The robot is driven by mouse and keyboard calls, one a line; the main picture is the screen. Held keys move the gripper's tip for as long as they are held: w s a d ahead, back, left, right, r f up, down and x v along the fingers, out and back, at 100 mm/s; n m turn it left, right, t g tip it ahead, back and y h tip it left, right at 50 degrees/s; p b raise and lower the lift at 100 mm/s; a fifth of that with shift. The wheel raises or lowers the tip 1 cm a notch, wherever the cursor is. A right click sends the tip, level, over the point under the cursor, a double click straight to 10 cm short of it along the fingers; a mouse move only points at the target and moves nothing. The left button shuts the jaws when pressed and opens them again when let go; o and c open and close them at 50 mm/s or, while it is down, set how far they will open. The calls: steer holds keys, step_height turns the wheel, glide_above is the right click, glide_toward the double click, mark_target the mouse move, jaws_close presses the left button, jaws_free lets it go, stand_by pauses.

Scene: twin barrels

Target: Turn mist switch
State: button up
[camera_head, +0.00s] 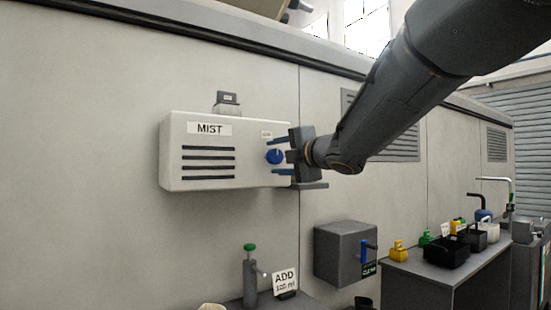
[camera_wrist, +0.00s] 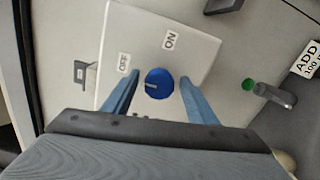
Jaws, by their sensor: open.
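The white mist box (camera_head: 208,178) labelled MIST hangs on the grey wall in the head view. Its round blue switch knob (camera_head: 274,157) sits at the box's right end. In the wrist view the knob (camera_wrist: 158,84) shows a pale pointer mark, with an OFF label (camera_wrist: 124,63) to its upper left and an ON label (camera_wrist: 171,40) above it. The mark lies to the left of the knob's middle. My gripper (camera_head: 276,157) is open, and in the wrist view its blue fingers (camera_wrist: 158,80) are on either side of the knob with gaps visible. Contact is not visible.
A grey wall box (camera_head: 338,256) with a blue handle is below right. A green-topped grey cylinder (camera_head: 250,278) stands by an ADD sign (camera_head: 285,281) below. A bench (camera_head: 440,278) with black bins and small bottles is at the right. The wall left of the mist box is clear.

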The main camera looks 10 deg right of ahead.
mark_target(278, 156)
steer(key=v, duration=0.5)
steer(key=shift+s+d, duration=0.1)
steer(key=shift+s, duration=0.15)
steer(key=shift+s+d, duration=0.15)
steer(key=shift+s, duration=0.45)
steer(key=shift+f, duration=0.1)
